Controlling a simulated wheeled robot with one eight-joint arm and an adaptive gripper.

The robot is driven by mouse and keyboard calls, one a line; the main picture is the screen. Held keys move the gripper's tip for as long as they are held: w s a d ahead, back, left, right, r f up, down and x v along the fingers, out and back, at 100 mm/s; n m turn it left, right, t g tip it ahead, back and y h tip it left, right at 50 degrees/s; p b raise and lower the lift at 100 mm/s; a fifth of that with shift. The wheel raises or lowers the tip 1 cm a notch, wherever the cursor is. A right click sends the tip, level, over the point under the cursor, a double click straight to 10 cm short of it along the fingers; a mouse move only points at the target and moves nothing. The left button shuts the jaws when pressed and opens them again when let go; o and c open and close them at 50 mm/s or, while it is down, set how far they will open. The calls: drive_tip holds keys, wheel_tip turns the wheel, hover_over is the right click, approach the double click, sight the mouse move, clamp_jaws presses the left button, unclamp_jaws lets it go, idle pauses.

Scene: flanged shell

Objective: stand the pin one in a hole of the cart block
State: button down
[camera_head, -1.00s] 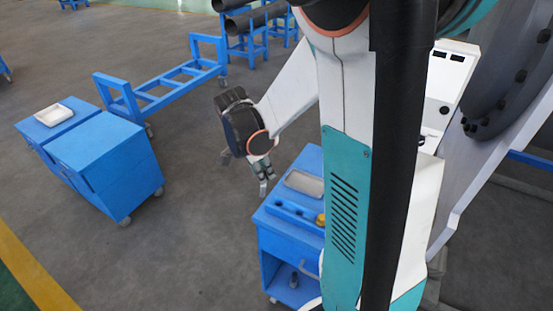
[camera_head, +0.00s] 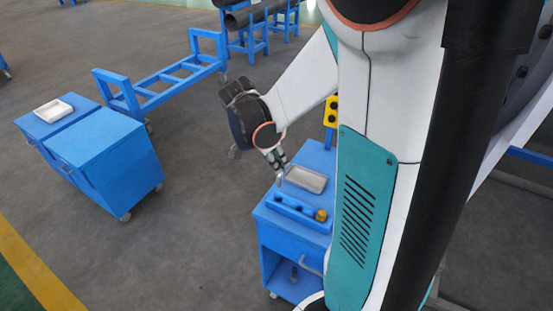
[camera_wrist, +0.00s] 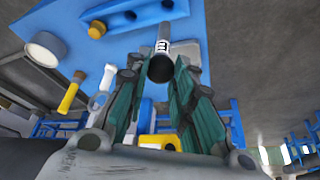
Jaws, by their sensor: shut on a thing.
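My gripper (camera_head: 281,172) is over the back left part of the blue cart top. In the wrist view my gripper (camera_wrist: 160,72) is shut on a grey pin (camera_wrist: 162,46) with a dark round end and a black-and-white label. I take it for pin one. The cart block (camera_head: 297,208) is a blue bar with dark holes along the front of the cart top. It also shows in the wrist view (camera_wrist: 140,14), at the top, beyond the pin. The pin is apart from the block's visible holes. In the head view the pin is too small to make out clearly.
A yellow knob (camera_head: 321,215) sits at the block's right end. A grey tray (camera_head: 306,178) lies behind the block. The wrist view shows a yellow-handled tool (camera_wrist: 70,95) and a white round thing (camera_wrist: 45,48). Blue cabinets (camera_head: 105,150) stand far left; floor between is clear.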

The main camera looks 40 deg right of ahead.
drive_tip(key=shift+f+b, duration=1.85)
drive_tip(key=shift+f, duration=0.65)
drive_tip(key=shift+f+b, duration=1.7)
drive_tip(key=shift+f, duration=0.25)
drive_tip(key=c, duration=1.3)
unclamp_jaws()
drive_tip(key=shift+r, duration=0.1)
drive_tip(key=v, duration=1.2)
drive_tip(key=shift+s, duration=0.1)
drive_tip(key=s+a+n+t+y, duration=0.2)
drive_tip(key=s+a+n+t, duration=0.2)
drive_tip(key=a+n, duration=0.4)
drive_tip(key=s+a+r+n+t+y, duration=0.1)
drive_tip(key=s+a+n+t+y, duration=0.1)
drive_tip(key=a+n, duration=0.6)
drive_tip(key=s+n+t, duration=0.1)
drive_tip(key=s+n, duration=0.1)
drive_tip(key=n, duration=0.2)
drive_tip(key=shift+s+t, duration=0.15)
drive_tip(key=shift+t, duration=0.25)
